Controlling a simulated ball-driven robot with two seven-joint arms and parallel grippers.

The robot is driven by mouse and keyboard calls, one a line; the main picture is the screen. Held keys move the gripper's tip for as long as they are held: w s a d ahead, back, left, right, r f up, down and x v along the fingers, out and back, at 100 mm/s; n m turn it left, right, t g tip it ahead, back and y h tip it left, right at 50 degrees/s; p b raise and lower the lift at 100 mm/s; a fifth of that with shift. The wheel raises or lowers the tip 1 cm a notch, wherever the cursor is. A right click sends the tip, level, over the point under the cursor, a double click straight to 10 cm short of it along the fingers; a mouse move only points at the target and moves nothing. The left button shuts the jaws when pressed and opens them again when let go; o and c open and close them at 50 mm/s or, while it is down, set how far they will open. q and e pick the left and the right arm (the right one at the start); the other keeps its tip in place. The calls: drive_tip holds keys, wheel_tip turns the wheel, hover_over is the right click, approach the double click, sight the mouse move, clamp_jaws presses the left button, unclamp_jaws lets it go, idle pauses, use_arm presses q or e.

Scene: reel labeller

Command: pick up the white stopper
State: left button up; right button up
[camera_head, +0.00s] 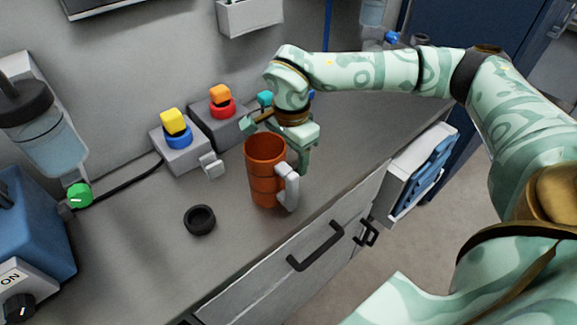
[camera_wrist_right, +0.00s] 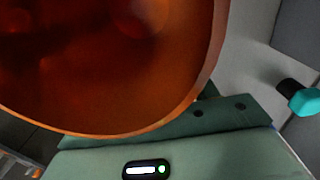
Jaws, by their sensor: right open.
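A small pale grey-white block (camera_head: 211,165) stands on the grey counter, left of the orange mug, and is the likeliest white stopper. My right gripper (camera_head: 276,143) is open behind and above the mug, right of the pale block and apart from it. One finger shows left of the mug's rim, the other to its right. In the right wrist view, the mug (camera_wrist_right: 110,80) fills the upper left and the pale block cannot be made out. My left gripper is not in view.
The orange mug (camera_head: 265,180) with a grey handle stands between the gripper and the counter's front edge. A black ring (camera_head: 200,220) lies at front left. Grey boxes with yellow-blue (camera_head: 175,128) and orange-red (camera_head: 221,102) knobs stand behind.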

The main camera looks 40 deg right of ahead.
drive_tip(key=shift+f, duration=0.45)
drive_tip(key=shift+r, duration=0.15)
drive_tip(key=shift+c, duration=0.4)
drive_tip(key=c, duration=1.1)
drive_tip(key=shift+o, duration=0.2)
drive_tip(key=shift+r, duration=0.1)
